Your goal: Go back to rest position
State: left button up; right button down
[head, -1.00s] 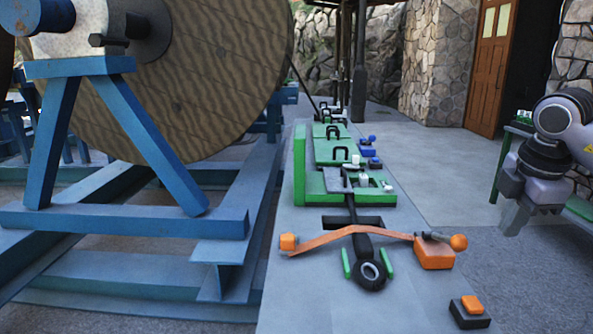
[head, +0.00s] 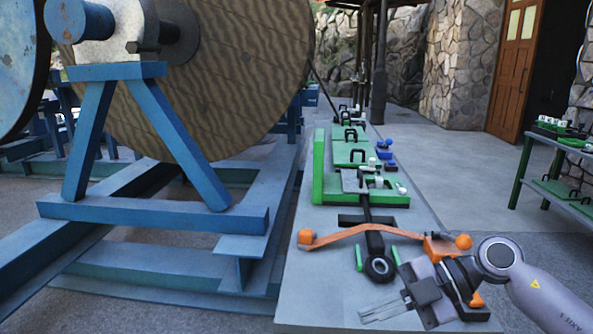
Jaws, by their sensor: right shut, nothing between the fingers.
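My right gripper (head: 385,312) is at the lower right of the head view, above the near end of the grey platform (head: 325,290). Its fingers point left, shut and empty. My arm comes in from the right edge. The gripper is just in front of an orange bar (head: 340,238) on the platform and hides part of the orange block (head: 437,247) at its right end. Most of the small orange-topped block (head: 477,299) is hidden behind my gripper. I cannot tell whether the gripper touches anything. My left gripper does not show.
A large wooden cable reel (head: 240,70) stands on a blue frame (head: 150,212) at left. Green fixtures (head: 319,165) with black handles line the platform. A black wheel (head: 380,267) lies near the bar. A green-legged table (head: 518,175) stands at right; the paved floor (head: 430,165) between is clear.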

jog(key=s+a+r+m+t+y+p, duration=0.1)
jog(key=s+a+r+m+t+y, duration=0.15)
jog(key=a+y, duration=0.35)
jog(key=s+d+f+m+t+h+p, duration=0.25)
jog(key=d+f+m+t+h, duration=0.65)
jog(key=f+m+t+h, duration=0.65)
jog(key=s+d+f+m+g+p, duration=0.2)
jog(key=s+d+f+m+g, duration=0.2)
jog(key=s+f+g, duration=0.4)
jog(key=s+f+m, duration=0.1)
jog(key=s+f, duration=0.1)
jog(key=s, duration=0.2)
jog(key=shift+s+d, duration=0.2)
jog(key=shift+s, duration=0.2)
